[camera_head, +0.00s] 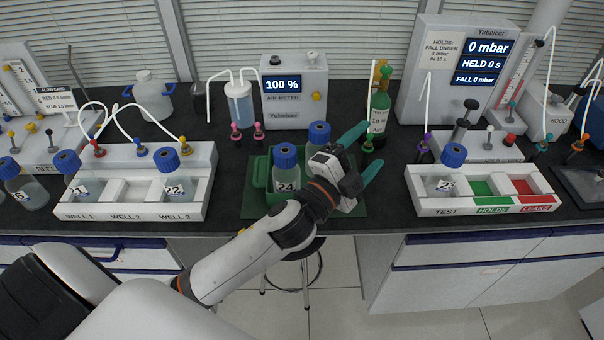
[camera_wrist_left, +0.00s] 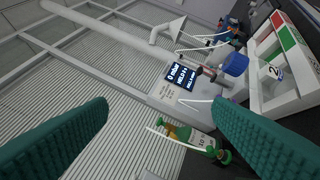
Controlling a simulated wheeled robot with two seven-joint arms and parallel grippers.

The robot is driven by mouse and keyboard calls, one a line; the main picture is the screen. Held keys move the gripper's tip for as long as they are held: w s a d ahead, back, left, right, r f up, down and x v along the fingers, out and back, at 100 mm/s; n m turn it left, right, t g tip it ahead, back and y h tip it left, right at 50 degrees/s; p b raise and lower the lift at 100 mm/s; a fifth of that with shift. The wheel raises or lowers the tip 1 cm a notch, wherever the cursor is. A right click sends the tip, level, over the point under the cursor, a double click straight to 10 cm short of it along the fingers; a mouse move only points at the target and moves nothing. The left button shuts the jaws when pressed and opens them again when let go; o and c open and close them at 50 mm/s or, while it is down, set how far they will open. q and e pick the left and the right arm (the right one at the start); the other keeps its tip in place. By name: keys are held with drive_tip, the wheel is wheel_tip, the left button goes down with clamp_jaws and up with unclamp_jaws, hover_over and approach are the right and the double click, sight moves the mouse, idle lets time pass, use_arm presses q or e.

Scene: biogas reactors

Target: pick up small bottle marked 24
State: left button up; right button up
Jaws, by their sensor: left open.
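The small bottle marked 24 (camera_head: 286,172) has a blue cap and stands upright in a green tray (camera_head: 250,205) at the middle of the bench. A second blue-capped bottle (camera_head: 319,136) stands behind it to the right, partly hidden by my gripper. My left gripper (camera_head: 366,158) is open and empty, to the right of bottle 24, with its teal fingers pointing up and right. In the left wrist view the fingers (camera_wrist_left: 160,135) are spread wide with nothing between them; bottle 24 is not in that view. My right gripper is not seen.
A white rack (camera_head: 135,210) with bottles 21 and 22 stands left. A white test tray (camera_head: 480,206) with another bottle stands right. Behind are the air meter (camera_head: 294,88), a green cylinder (camera_head: 380,110) and the mbar instrument (camera_head: 455,80). The bench's front edge is close to the green tray.

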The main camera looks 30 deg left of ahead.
use_arm(q)
drive_tip(key=d+r+m+g+h, duration=0.3)
drive_tip(key=d+r+m+h, duration=0.4)
drive_tip(key=m+h, duration=0.55)
drive_tip(key=m+g+y, duration=1.7)
drive_tip(key=m, duration=0.7)
approach(285, 156)
drive_tip(key=shift+w+a+f, duration=0.15)
drive_tip(key=shift+w+a, duration=0.2)
drive_tip(key=shift+a, duration=0.35)
wheel_tip(285, 156, down, 6)
drive_tip(key=shift+f+p, duration=0.1)
drive_tip(key=shift+p, duration=0.95)
drive_tip(key=shift+w+d+f+p, duration=0.1)
drive_tip(key=shift+d+f+p, duration=0.05)
drive_tip(key=shift+f+p, duration=0.25)
drive_tip(key=f, duration=0.1)
drive_tip(key=f+p, duration=0.1)
drive_tip(key=f, duration=0.1)
drive_tip(key=shift+w+d+f+p, duration=0.15)
drive_tip(key=shift+w+f+p, duration=0.15)
drive_tip(key=shift+f, duration=0.55)
